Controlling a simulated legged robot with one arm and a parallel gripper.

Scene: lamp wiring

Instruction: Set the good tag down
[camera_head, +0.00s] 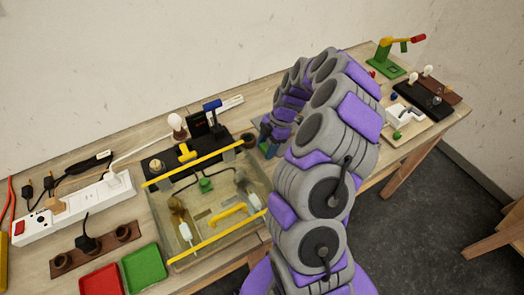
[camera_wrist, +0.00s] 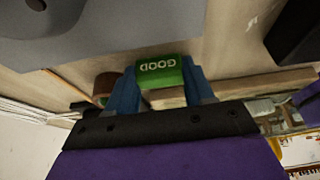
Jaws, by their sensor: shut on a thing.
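The good tag (camera_wrist: 160,72), a green block with "GOOD" in white letters, sits between the blue fingers of my gripper (camera_wrist: 160,88) in the wrist view. The gripper is shut on it. The lettering appears upside down in that view. A wooden surface lies behind the tag; whether the tag touches it I cannot tell. In the head view my gripper (camera_head: 266,138) is at the right end of the dark fixture, and my arm hides much of that area.
A clear case with yellow bars (camera_head: 207,163) stands mid-bench. A red tray (camera_head: 101,280) and a green tray (camera_head: 145,268) lie at the front left. A white power strip (camera_head: 75,208) is at left. A green stand (camera_head: 385,62) and a black board (camera_head: 423,101) are at right.

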